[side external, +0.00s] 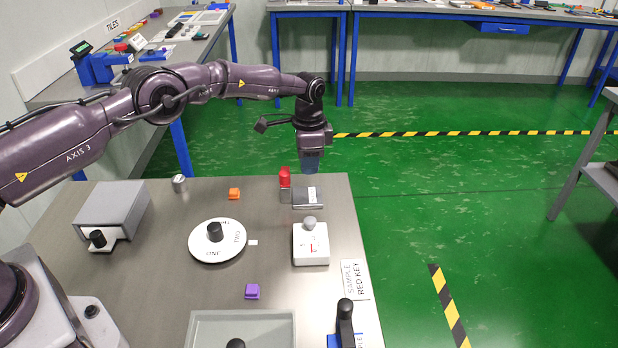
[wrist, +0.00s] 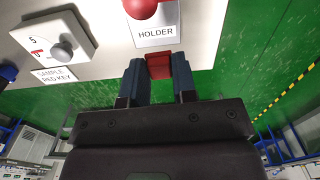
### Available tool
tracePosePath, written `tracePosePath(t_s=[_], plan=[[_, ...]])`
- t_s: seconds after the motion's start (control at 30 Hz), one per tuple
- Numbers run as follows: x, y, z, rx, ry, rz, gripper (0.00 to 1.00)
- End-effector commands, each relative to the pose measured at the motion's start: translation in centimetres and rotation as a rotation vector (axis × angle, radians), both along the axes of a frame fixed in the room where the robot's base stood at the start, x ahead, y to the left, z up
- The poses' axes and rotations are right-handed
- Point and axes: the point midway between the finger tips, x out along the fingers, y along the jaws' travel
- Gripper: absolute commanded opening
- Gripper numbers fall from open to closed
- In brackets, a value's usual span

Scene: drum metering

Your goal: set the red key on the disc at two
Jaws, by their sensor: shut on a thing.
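My gripper (side external: 310,162) is above the far right part of the table, over the grey holder (side external: 308,198). In the wrist view its two blue fingers (wrist: 159,80) are shut on a small red block, seemingly the red key (wrist: 159,66). The key is hard to make out in the side view. The holder's label (wrist: 156,34) lies just beyond the fingertips. The white disc (side external: 204,251), with a black knob (side external: 215,231), is at the table's middle. Its word TWO faces right, towards a small white mark (side external: 253,242); ONE faces the front.
A red-topped post (side external: 284,178) stands beside the holder, close to my gripper. A white box with a grey knob (side external: 310,250) is in front. An orange block (side external: 234,194), a purple block (side external: 251,291), a grey box (side external: 112,205) and a shallow tray (side external: 205,318) also occupy the table.

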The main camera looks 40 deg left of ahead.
Motion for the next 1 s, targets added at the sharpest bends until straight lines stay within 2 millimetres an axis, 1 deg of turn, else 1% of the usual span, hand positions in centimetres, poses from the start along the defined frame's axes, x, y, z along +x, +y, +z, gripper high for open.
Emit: tracePosePath(t_s=[0.03, 0.3, 0.43, 0.5, 0.6, 0.77, 0.87, 1.0], plan=[[0.0, 0.0, 1.0, -0.001, -0.002, 0.0, 0.04], [0.4, 0.4, 4.4, -0.001, -0.002, 0.007, 0.04], [0.7, 0.6, 5.8, -0.001, -0.003, 0.01, 0.04], [0.8, 0.9, 7.2, -0.001, -0.004, 0.013, 0.04], [0.4, 1.1, 8.7, -0.001, -0.001, 0.015, 0.04], [-0.4, 1.4, 10.4, -0.001, -0.001, 0.017, 0.04], [-1.1, 1.6, 11.4, 0.0, 0.0, 0.017, 0.04], [-2.6, 1.7, 12.7, -0.001, -0.001, 0.015, 0.04]])
